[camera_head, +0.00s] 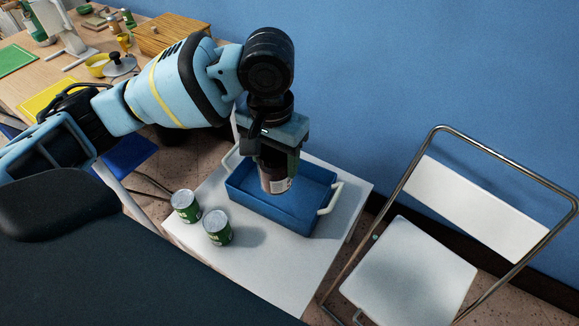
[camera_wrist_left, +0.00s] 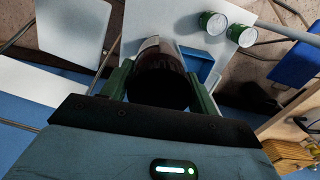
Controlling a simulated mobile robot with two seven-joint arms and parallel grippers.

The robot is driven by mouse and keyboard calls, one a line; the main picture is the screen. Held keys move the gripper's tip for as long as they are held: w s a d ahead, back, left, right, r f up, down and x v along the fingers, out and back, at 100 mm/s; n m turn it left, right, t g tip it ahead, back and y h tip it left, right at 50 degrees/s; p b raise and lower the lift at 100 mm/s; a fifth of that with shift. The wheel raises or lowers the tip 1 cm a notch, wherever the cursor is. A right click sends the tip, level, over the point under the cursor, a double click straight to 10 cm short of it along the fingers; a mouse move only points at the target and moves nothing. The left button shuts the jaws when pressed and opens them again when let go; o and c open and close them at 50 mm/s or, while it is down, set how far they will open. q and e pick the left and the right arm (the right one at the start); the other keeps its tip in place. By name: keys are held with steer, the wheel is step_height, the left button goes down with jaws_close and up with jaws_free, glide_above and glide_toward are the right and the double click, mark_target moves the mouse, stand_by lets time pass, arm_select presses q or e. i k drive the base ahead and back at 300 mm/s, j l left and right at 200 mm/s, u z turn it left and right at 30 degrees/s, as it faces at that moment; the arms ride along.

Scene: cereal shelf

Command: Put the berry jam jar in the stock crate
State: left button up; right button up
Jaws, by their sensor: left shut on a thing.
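The berry jam jar (camera_head: 275,181) is a dark jar with a pale label, held upright in my left gripper (camera_head: 277,158). The left gripper is shut on it, and the jar hangs over the blue stock crate (camera_head: 317,221). The crate has pale handles and stands on a small white table; the part of it that shows looks empty. In the left wrist view the jar (camera_wrist_left: 158,78) is dark between the green fingers, with the crate (camera_wrist_left: 197,62) partly hidden behind it. Whether the jar touches the crate floor is hard to tell. My right gripper is out of view.
Two green cans (camera_head: 186,206) (camera_head: 217,227) stand on the white table (camera_head: 262,279), left of the crate. A folding chair (camera_head: 415,270) stands at the right. A wooden worktop (camera_head: 50,80) with kitchen things is at the upper left. The blue wall rises behind the crate.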

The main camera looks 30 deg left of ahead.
mark_target(299, 201)
steer(key=k, duration=0.65)
steer(key=z, duration=1.85)
steer(key=k+j, duration=0.1)
steer(key=j, duration=0.35)
steer(key=k+j, duration=0.1)
steer(key=j, duration=0.4)
steer(key=k+j, duration=0.1)
steer(key=j, duration=0.35)
steer(key=k+j, duration=0.1)
steer(key=j, duration=0.4)
steer(key=k+j, duration=0.1)
steer(key=j, duration=0.35)
